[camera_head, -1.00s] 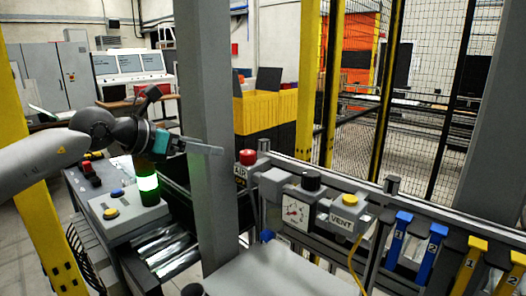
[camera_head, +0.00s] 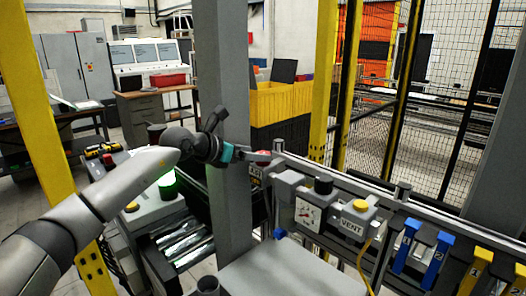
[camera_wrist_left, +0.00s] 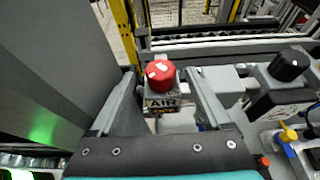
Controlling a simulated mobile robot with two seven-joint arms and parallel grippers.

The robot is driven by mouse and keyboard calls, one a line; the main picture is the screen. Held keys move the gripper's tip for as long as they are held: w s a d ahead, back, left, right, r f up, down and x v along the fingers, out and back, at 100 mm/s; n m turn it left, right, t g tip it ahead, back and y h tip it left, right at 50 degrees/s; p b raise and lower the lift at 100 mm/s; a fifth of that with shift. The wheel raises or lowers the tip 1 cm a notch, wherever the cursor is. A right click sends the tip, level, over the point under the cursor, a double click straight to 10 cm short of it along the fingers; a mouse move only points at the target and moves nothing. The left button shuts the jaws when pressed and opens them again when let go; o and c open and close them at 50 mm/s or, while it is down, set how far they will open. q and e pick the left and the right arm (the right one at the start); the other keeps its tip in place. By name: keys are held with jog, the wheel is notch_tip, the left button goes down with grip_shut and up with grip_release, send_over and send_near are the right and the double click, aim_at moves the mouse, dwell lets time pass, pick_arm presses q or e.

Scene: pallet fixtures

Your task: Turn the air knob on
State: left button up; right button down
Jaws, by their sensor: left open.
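The red air knob (camera_wrist_left: 161,75) sits on a grey block with an AIR label (camera_wrist_left: 165,103) in the left wrist view. In the head view the knob (camera_head: 263,156) shows partly, behind my fingers. My left gripper (camera_head: 268,157) reaches it from the left. In the left wrist view my left gripper (camera_wrist_left: 160,88) is open, with one finger on each side of the knob and gaps between. I cannot tell whether the fingertips reach the knob's depth. My right gripper is not in view.
A grey post (camera_head: 222,60) stands close beside my left gripper. To the right are a pressure gauge (camera_head: 308,214), a black knob (camera_head: 323,185) and a VENT block (camera_head: 353,225) with a yellow button. Blue and yellow numbered handles (camera_head: 405,238) line the right rail.

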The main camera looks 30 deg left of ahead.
pick_arm(q)
jog(key=shift+x, duration=2.05)
jog(key=shift+p, duration=0.3)
grip_shut()
